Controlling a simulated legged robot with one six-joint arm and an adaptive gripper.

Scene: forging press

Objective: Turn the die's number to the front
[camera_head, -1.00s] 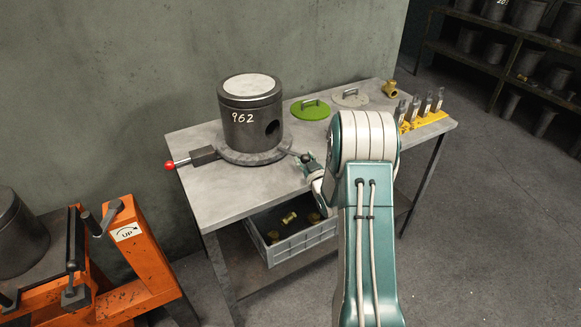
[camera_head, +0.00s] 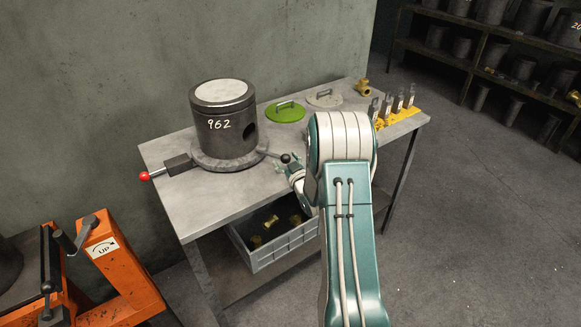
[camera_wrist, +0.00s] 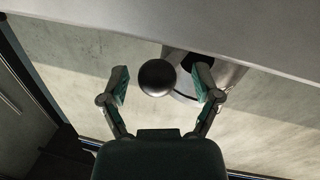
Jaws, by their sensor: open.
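The die (camera_head: 222,128) is a dark upright cylinder with a pale top, standing on a round turning base (camera_head: 222,163) on the table. Its white number 962 (camera_head: 219,124) shows on the near side, a little left of the middle. A dark hole (camera_head: 250,133) is at its right side. A handle with a dark ball knob (camera_head: 286,158) sticks out from the base to the right. My gripper (camera_head: 285,168) is at this knob. In the wrist view the ball knob (camera_wrist: 156,78) sits between the open fingers of my gripper (camera_wrist: 164,82), with gaps visible; contact cannot be told.
A red-ended lever (camera_head: 145,176) sticks out left of the base. A grey crate (camera_head: 283,246) is below; an orange stand (camera_head: 120,280) is at left.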

